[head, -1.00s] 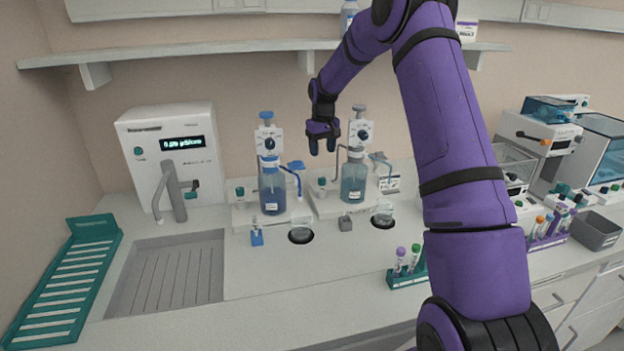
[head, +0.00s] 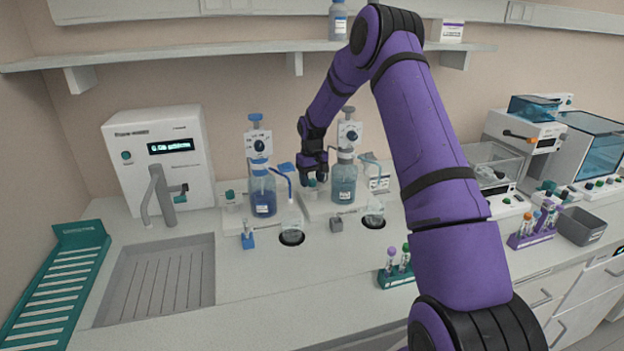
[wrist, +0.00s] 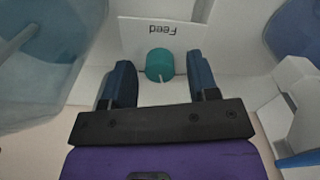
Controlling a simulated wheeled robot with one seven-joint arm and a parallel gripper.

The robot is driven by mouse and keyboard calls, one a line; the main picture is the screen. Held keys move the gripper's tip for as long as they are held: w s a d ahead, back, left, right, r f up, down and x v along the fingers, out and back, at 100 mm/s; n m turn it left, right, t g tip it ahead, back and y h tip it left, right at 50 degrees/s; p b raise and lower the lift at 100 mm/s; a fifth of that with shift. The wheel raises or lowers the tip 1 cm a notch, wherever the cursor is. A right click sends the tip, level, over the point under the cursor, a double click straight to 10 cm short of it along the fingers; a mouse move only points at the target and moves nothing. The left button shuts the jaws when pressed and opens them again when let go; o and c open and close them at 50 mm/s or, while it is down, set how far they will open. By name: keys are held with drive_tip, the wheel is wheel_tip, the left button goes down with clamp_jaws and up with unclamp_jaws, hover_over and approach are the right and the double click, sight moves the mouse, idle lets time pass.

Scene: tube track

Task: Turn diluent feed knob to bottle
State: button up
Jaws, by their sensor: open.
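The feed knob (wrist: 159,65) is a teal round knob with a pale pointer line. In the wrist view it sits on a white plate (wrist: 135,35) marked "Feed", which appears upside down. My gripper (wrist: 163,75) is open, with one blue finger on each side of the knob and a gap to each. I cannot tell how deep the fingertips reach around it. In the head view my gripper (head: 313,176) is low beside the right-hand dispenser bottle (head: 343,183), and the knob there is mostly hidden by the fingers.
A second dispenser with a blue bottle (head: 263,195) stands to the left, with its own teal knob (head: 230,196). A flask (head: 291,218) stands in front of it, and another flask (head: 374,212) is to the right.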

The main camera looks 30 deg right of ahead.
drive_tip(key=c, duration=0.9)
drive_tip(key=shift+n, duration=2.9)
drive_tip(key=shift+r, duration=0.1)
drive_tip(key=o, duration=0.9)
